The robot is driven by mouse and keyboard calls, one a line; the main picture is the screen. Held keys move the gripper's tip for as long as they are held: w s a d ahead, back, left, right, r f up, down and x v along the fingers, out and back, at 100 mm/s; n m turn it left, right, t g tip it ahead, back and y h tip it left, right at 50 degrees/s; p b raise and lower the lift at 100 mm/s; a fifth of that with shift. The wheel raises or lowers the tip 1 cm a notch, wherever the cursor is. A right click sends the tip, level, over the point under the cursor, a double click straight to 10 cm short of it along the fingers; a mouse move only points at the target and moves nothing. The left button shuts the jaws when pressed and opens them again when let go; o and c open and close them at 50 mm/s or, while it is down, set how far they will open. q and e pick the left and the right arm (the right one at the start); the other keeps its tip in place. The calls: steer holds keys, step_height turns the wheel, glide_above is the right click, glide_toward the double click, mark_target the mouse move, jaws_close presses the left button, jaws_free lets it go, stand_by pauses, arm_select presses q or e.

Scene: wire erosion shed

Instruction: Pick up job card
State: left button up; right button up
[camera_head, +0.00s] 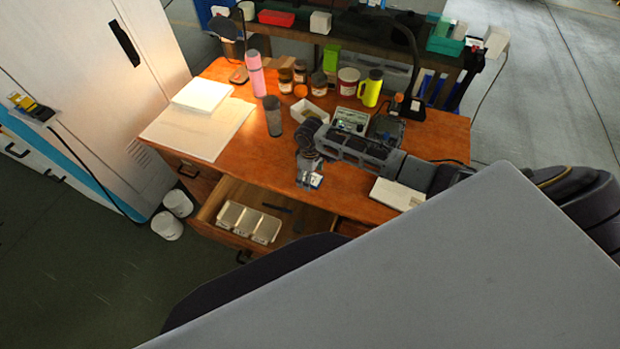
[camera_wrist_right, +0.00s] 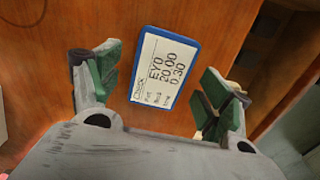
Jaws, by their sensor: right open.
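The job card (camera_wrist_right: 165,68) is a white card with a blue border and printed text reading "Check", "EYO", "20.00" and "0.30". It lies on the orange-brown desk (camera_head: 225,72) near its front edge, and in the head view the card (camera_head: 316,180) is small beside my right gripper. My right gripper (camera_wrist_right: 160,88) is open, with one green-padded finger on either side of the card and apart from it. In the head view my right gripper (camera_head: 308,176) points down over the desk's front edge. My left gripper is not in view.
An open drawer (camera_head: 285,212) with pale boxes (camera_head: 248,222) sits below the desk's front edge. A pink bottle (camera_head: 255,73), a dark cup (camera_head: 272,115), several jars, a yellow flask (camera_head: 371,88) and white papers (camera_head: 190,130) stand or lie on the desk. A cabinet (camera_head: 90,60) is left.

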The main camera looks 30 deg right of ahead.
mark_target(314, 179)
steer(key=c, duration=1.1)
steer(key=shift+r, duration=0.15)
steer(key=shift+r, duration=4.9)
steer(key=shift+m, duration=0.3)
steer(key=a+r+m, duration=0.1)
steer(key=m, duration=0.1)
steer(key=s+a+r+m, duration=0.1)
steer(key=r+m, duration=0.1)
steer(key=s+a+r+m, duration=0.1)
steer(key=r+m, duration=0.1)
steer(key=shift+a+r+m, duration=0.15)
steer(key=shift+a+m, duration=0.15)
steer(key=shift+a, duration=0.05)
